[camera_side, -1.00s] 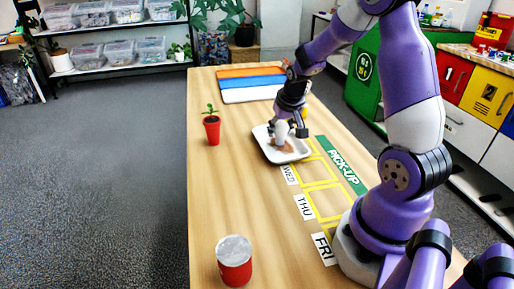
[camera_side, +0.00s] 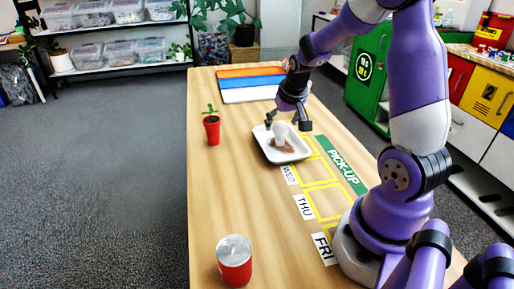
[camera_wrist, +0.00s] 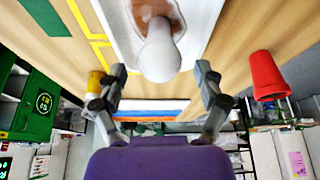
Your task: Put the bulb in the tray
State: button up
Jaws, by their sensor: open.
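The white bulb (camera_side: 280,131) stands roughly upright in the white tray (camera_side: 300,155), on a brown patch on the tray's floor. In the wrist view the bulb (camera_wrist: 160,57) shows its rounded white end towards me, with the tray (camera_wrist: 118,22) behind it. My gripper (camera_side: 287,123) is open just above and around the top of the bulb. In the wrist view my gripper's fingers (camera_wrist: 160,71) are spread, with clear gaps on both sides of the bulb.
A red pot with a seedling (camera_side: 212,130) stands left of the tray. A red can (camera_side: 234,262) is at the near end. Orange, white and blue panels (camera_side: 252,84) lie at the far end. Yellow-outlined spaces (camera_side: 322,186) run beside the green PICK-UP strip (camera_side: 341,165). The table's left middle is clear.

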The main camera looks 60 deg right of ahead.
jog(key=v, duration=1)
jog(key=s+a+r+n+t+y, duration=0.1)
jog(key=s+a+n, duration=0.2)
jog(key=a, duration=0.5)
jog(key=s+a+r+n+t+y, duration=0.1)
jog(key=s+a+n, duration=0.2)
jog(key=a, duration=0.6)
jog(key=shift+s+a+n+y, duration=0.25)
jog(key=shift+n+y, duration=0.15)
jog(key=shift+n, duration=0.4)
